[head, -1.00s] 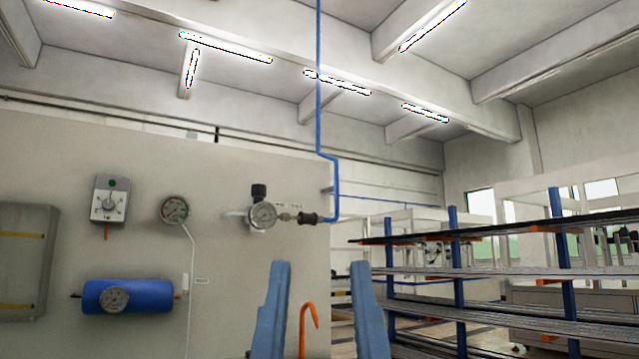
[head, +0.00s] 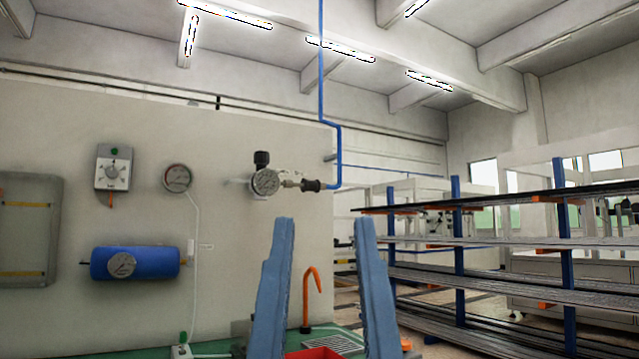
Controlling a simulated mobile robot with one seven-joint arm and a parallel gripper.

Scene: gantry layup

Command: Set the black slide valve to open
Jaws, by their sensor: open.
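A black sleeve-shaped fitting (head: 312,185), which looks like the slide valve, sits in the line on the wall panel between a round gauge (head: 266,182) and the lower end of a blue pipe (head: 333,160). Its slide position is too small to tell. My gripper (head: 323,223) shows its two blue fingers upright and spread apart with nothing between them. In the picture its tips lie below the fitting, apart from it.
On the panel (head: 225,250) are a dial box (head: 112,168), a second gauge (head: 177,178) and a blue cylinder (head: 135,263). An orange hook (head: 311,295) and a red tray (head: 315,353) show between my fingers. A loaded rack (head: 459,260) stands at the right.

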